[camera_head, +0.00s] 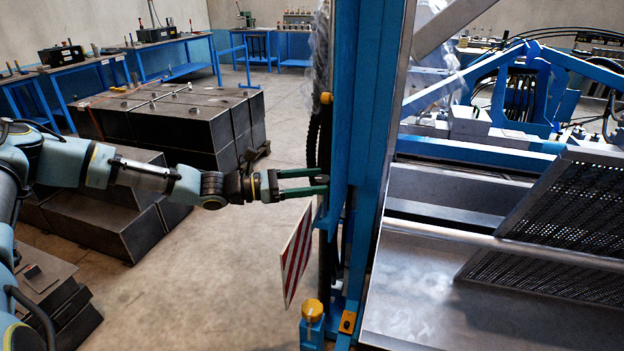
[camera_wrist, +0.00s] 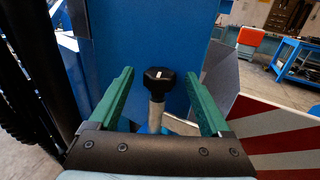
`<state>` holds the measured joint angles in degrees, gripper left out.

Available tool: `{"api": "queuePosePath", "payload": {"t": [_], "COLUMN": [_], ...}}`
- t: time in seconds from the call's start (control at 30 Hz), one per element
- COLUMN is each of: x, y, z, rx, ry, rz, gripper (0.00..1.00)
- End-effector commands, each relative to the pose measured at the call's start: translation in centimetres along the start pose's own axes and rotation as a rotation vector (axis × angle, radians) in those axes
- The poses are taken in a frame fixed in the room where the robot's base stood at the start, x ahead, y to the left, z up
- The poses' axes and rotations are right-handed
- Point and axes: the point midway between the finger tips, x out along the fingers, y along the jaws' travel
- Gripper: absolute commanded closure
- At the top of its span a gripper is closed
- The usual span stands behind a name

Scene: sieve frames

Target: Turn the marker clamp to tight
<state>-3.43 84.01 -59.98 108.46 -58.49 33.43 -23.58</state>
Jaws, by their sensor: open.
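The clamp knob (camera_wrist: 158,78) is black and lobed, with a small white mark on its top. It sits on a grey metal stem (camera_wrist: 156,116) in the wrist view. My gripper (camera_wrist: 160,73) is open, with one green finger on each side of the knob and a visible gap to both. In the head view my gripper (camera_head: 326,184) reaches right to the blue column (camera_head: 360,140); I cannot make out the knob there. A red-and-white striped board (camera_head: 297,256), likely the marker, hangs below the fingers. It also shows at the right of the wrist view (camera_wrist: 280,128).
A yellow-capped blue post (camera_head: 312,312) stands at the column's foot. Machine troughs and perforated sieve panels (camera_head: 575,205) lie to the right. Dark metal boxes (camera_head: 165,125) stand behind my arm. The floor (camera_head: 215,285) below my gripper is clear.

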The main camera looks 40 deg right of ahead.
Motion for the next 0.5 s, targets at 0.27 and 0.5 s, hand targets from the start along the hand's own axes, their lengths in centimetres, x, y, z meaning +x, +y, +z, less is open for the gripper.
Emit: {"api": "queuePosePath", "payload": {"t": [0.27,0.5], "x": [-0.04,-0.05], "y": [0.00,-0.01], "z": [-0.01,-0.01], "rx": [0.000,0.000], "ry": [0.000,0.000], "rz": [0.000,0.000], "gripper": [0.35,0.62]}}
